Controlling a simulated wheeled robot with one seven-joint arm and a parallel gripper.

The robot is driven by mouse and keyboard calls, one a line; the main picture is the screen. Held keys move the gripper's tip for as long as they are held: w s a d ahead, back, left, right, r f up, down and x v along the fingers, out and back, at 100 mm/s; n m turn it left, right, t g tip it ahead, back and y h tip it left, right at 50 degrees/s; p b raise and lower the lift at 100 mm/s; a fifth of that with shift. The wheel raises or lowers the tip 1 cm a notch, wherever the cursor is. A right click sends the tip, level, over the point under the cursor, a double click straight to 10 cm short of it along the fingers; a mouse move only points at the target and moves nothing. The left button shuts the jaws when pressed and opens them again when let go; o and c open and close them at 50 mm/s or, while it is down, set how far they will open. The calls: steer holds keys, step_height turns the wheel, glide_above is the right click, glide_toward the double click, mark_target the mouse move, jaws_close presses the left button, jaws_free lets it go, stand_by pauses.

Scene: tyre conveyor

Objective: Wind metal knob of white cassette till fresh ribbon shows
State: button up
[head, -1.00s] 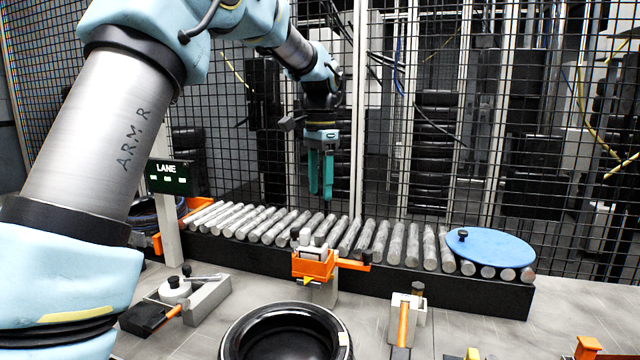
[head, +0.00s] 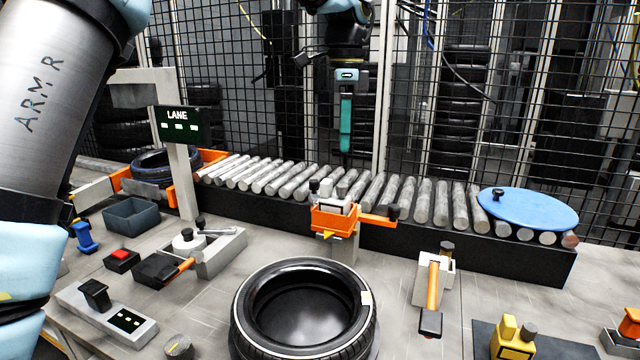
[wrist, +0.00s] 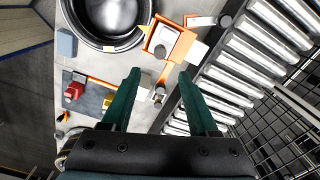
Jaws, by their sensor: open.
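My gripper (head: 346,125) is high above the far side of the bench, in front of the conveyor fence, with its teal fingers pointing down. In the wrist view my gripper (wrist: 159,75) is open, with nothing between its fingers. A small white block (head: 336,205) with dark knobs sits in an orange holder (head: 333,220) at the near edge of the conveyor, below my gripper. It may be the white cassette; I cannot tell for sure. In the wrist view the orange holder (wrist: 163,38) is beyond the fingertips. No ribbon or metal knob is clear.
A black tyre (head: 245,320) lies on the bench in front. A roller conveyor (head: 280,225) runs behind, with a blue disc (head: 530,210) on its right end. A lever fixture (head: 432,275) stands right of the tyre, and a fixture with a white round part (head: 188,243) left.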

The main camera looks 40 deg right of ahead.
mark_target(342, 185)
step_height(342, 185, down, 10)
steer(key=shift+f+p, duration=0.15)
steer(key=shift+p, duration=0.65)
jaws_close()
